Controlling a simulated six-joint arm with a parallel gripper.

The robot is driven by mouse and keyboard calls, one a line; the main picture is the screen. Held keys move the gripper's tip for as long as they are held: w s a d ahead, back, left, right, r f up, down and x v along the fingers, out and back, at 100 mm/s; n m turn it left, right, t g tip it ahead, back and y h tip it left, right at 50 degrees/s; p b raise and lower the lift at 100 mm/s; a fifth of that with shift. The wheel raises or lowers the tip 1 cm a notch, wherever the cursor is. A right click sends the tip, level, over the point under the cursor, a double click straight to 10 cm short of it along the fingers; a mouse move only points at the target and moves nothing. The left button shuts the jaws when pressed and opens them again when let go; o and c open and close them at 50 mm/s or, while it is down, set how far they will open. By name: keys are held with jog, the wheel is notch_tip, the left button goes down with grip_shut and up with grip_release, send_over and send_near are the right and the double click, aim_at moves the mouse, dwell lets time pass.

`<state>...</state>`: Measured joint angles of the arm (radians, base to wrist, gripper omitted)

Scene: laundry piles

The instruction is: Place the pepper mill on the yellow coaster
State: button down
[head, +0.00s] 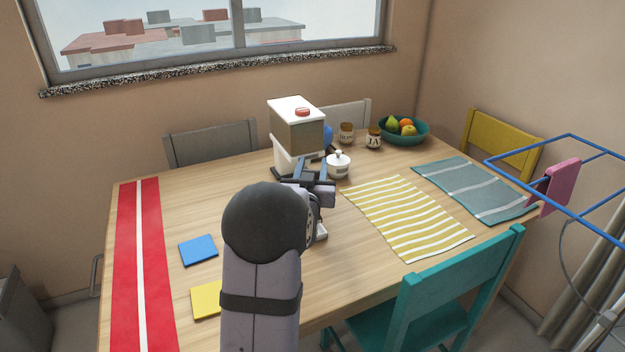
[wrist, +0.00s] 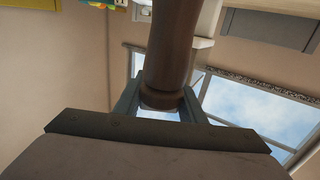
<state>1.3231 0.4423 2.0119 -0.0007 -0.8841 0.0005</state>
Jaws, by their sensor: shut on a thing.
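The pepper mill (wrist: 172,45) is a brown wooden turned piece in the wrist view. My gripper (wrist: 158,100) is shut on it, with one finger on each side near its rounded end. In the head view my gripper (head: 302,168) is over the table in front of the white dispenser, and I cannot make out the mill there. The yellow coaster (head: 205,301) lies flat near the table's front left, its right side partly hidden by my arm. The gripper is behind and to the right of this coaster.
A blue coaster (head: 198,250) lies behind the yellow one, beside a red runner (head: 125,260). A white dispenser (head: 285,155), sugar bowl (head: 339,165), jars (head: 373,139) and fruit bowl (head: 405,138) stand at the back. A striped cloth (head: 405,215) lies right.

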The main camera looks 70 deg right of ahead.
jog(key=shift+r, duration=2.7)
